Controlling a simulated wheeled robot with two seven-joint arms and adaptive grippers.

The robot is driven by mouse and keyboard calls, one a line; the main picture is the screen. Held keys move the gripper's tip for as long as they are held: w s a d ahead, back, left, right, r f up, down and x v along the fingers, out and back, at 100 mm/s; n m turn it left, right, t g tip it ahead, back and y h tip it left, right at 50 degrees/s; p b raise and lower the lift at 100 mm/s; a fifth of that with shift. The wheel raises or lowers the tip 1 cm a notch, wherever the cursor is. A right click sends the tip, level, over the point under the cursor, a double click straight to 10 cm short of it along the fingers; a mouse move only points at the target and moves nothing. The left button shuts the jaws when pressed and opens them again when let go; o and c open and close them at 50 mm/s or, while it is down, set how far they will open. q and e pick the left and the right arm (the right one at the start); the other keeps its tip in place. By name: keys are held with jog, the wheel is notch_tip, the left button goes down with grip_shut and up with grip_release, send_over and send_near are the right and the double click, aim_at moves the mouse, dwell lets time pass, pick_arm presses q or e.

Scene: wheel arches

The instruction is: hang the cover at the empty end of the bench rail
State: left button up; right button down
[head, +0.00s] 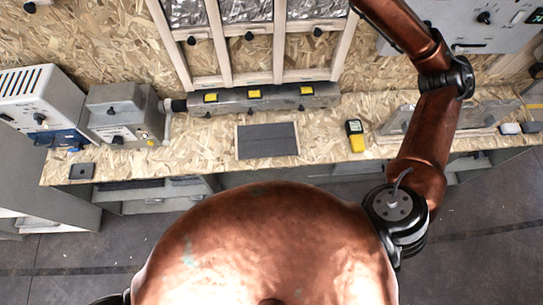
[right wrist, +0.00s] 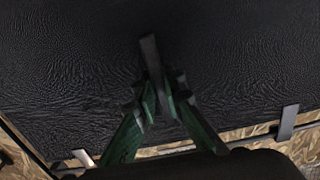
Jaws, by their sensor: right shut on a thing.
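The right wrist view is mostly filled by a large black, grained surface, likely the cover (right wrist: 70,60). My right gripper (right wrist: 160,88) has its green fingers closed together on a narrow dark tab (right wrist: 151,57) at the middle of that surface. In the head view my right arm rises out of the top edge, so its gripper and the cover are not seen there. A grey metal bar (head: 310,97) with yellow blocks runs along the back of the bench (head: 200,150); I cannot tell whether it is the rail. My left gripper is in neither view.
A dark mat (head: 267,141), a yellow meter (head: 355,136) and a small dark box (head: 82,171) lie on the bench. Grey machines (head: 120,115) stand at the left. A wooden frame with foil panels (head: 250,55) rises behind. Metal clips (right wrist: 287,122) show beyond the black surface.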

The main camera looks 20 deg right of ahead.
jog(key=shift+r, duration=0.2)
jog(key=shift+r+p, duration=1.1)
jog(key=shift+r, duration=0.25)
jog(key=b+v, duration=0.2)
jog(key=v, duration=1.4)
jog(key=shift+d+f, duration=0.1)
jog(key=shift+f, duration=0.05)
